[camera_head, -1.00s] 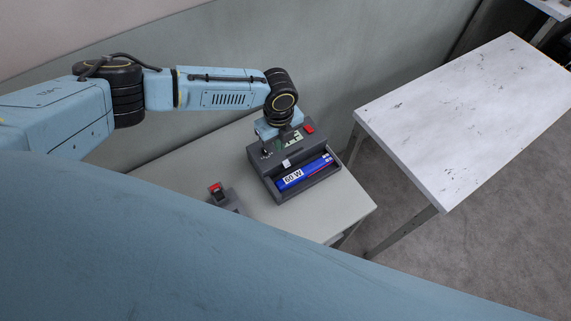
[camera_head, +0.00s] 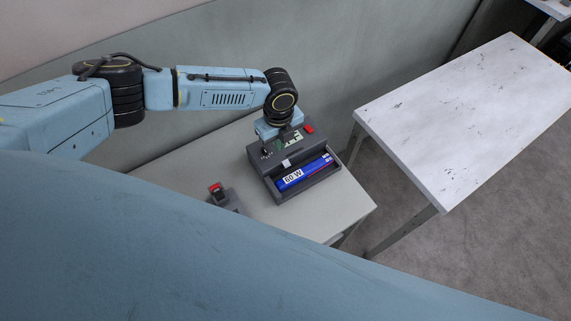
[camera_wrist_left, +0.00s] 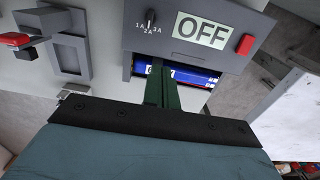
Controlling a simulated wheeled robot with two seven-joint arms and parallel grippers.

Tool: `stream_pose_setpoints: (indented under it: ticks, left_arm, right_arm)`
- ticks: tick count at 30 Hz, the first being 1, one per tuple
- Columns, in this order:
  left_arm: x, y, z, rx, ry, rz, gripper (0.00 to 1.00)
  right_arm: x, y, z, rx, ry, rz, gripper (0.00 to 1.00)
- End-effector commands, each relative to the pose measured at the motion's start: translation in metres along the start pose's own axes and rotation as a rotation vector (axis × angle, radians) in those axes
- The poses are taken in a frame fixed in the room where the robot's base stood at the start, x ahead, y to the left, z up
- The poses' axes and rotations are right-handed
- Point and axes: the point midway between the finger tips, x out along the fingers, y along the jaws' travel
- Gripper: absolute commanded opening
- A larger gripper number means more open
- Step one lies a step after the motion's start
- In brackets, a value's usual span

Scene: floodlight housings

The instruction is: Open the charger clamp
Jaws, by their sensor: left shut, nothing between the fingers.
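The charger (camera_head: 254,162) is a dark grey box on the light table. It also shows in the left wrist view (camera_wrist_left: 135,37), with a display reading OFF, a small dial marked 1A, 2A, 3A and a red button. A blue battery marked 60 W (camera_head: 305,175) lies in its front tray. A small pale piece (camera_head: 286,163) sits at the panel's front edge, perhaps the clamp; I cannot tell its position. My left gripper (camera_wrist_left: 163,70) is shut and empty, its green fingers in front of the battery in the wrist view. In the head view my wrist partly covers the charger's panel.
A small grey fixture with a red switch (camera_head: 216,188) stands left of the charger; its grey bracket shows in the wrist view (camera_wrist_left: 67,47). A wall (camera_head: 330,85) runs behind the table. A white table (camera_head: 460,120) to the right is empty, across a floor gap.

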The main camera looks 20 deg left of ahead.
Motion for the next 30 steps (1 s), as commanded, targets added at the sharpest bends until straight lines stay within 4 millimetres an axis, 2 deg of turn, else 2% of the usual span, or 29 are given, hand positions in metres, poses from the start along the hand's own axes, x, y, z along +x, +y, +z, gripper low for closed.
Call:
stream_pose_setpoints:
  ticks: [13, 30]
  left_arm:
    - [0.0, 0.0, -0.002, 0.001, 0.001, 0.001, 0.0]
    - [-0.001, 0.0, -0.048, 0.001, 0.002, 0.001, 0.0]
  right_arm:
    - [-0.002, -0.001, 0.0, 0.001, 0.0, -0.001, 0.36]
    - [-0.026, -0.001, -0.003, 0.001, 0.0, -0.002, 0.36]
